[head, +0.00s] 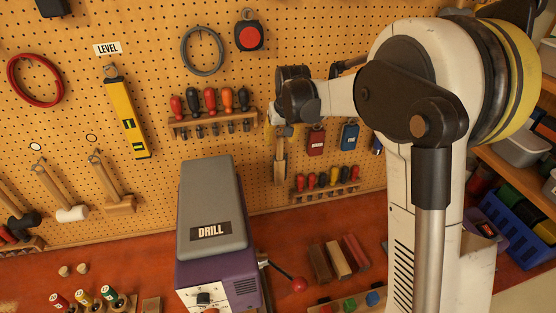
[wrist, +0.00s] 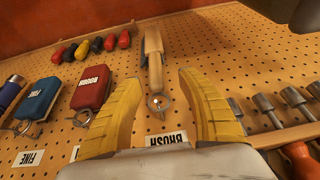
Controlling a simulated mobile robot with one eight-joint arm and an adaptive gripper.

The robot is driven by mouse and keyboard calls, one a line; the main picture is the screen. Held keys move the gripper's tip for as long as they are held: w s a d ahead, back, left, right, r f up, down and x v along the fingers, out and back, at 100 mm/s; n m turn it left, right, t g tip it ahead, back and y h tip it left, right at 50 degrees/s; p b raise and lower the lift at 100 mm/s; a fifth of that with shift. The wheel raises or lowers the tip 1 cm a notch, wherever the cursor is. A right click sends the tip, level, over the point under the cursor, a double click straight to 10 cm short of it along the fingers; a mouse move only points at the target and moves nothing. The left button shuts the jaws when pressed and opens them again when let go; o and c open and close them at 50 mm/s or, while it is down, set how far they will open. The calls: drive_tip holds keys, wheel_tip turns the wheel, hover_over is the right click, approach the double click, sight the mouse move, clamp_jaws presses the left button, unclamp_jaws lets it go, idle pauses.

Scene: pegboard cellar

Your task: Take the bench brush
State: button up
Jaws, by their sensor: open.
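The bench brush (wrist: 153,58) hangs on the pegboard above an upside-down BRUSH label (wrist: 167,139) in the wrist view. It has a pale wooden handle ending in a ring on a peg. My gripper (wrist: 157,80) is open, its yellow fingers to either side of the handle's ring end in the picture, with nothing gripped. I cannot tell how far the fingers are from the board. In the head view the brush (head: 280,168) hangs just below my gripper (head: 273,118), which partly hides its top.
A red pouch (wrist: 91,90) and a blue pouch (wrist: 42,98) hang beside the brush. A screwdriver rack (head: 215,125) is left of it in the head view, and another rack (head: 325,196) is below. A grey-purple drill machine (head: 212,215) stands on the red bench.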

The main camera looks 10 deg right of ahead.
sight(280, 151)
drive_tip(key=x, duration=0.2)
drive_tip(key=p+x, duration=0.1)
drive_tip(key=x, duration=0.5)
drive_tip(key=shift+w+d, duration=0.1)
drive_tip(key=shift+d, duration=0.25)
clamp_jaws()
